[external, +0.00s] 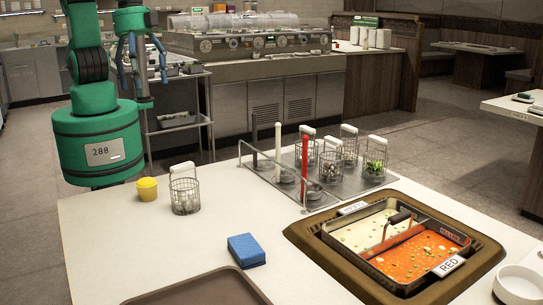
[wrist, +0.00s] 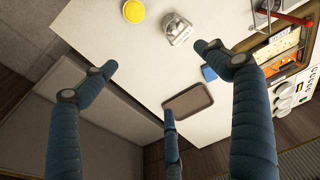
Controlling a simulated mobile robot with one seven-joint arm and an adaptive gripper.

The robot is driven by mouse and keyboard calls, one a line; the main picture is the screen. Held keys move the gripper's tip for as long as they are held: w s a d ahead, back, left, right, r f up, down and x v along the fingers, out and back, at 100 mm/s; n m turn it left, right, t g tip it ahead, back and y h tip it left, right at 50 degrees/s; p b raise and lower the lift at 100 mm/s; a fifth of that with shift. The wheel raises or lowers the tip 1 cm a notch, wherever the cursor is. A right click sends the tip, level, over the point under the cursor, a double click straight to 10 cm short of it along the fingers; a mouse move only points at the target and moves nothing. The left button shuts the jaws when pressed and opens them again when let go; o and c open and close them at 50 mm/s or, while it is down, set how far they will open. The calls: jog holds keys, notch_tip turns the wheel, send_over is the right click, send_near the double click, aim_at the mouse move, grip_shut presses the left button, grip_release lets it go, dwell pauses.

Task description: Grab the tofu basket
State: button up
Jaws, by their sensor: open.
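A wire basket with a white handle (external: 185,190) stands alone on the white counter and holds pale pieces that may be tofu; it also shows in the wrist view (wrist: 178,29). Several similar baskets stand on a metal tray: one at the back (external: 349,145), one with greens (external: 375,160), one with pale or dark pieces (external: 331,162), and one at the left (external: 306,150). Their contents are too small to name surely. My gripper (external: 141,80) hangs open and empty, high and left of the lone basket. Its spread fingers (wrist: 160,75) touch nothing.
A yellow cup (external: 147,189) stands just left of the lone basket. A blue sponge (external: 246,250) and a brown tray (external: 197,288) lie nearer the front. A red post (external: 304,172) and a white post rise at the metal tray. A two-part soup pot (external: 324,232) is at right.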

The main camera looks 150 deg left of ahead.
jog(key=n+g+p, duration=0.1)
jog(key=g+p, duration=0.1)
send_over(184, 184)
notch_tip(184, 184, down, 15)
jog(key=shift+f, duration=0.25)
jog(key=shift+f+b, duration=0.65)
jog(key=shift+f, duration=3.65)
jog(key=shift+f, duration=0.1)
jog(key=shift+f+b, duration=0.85)
jog(key=shift+f, duration=1.65)
jog(key=c, duration=1.6)
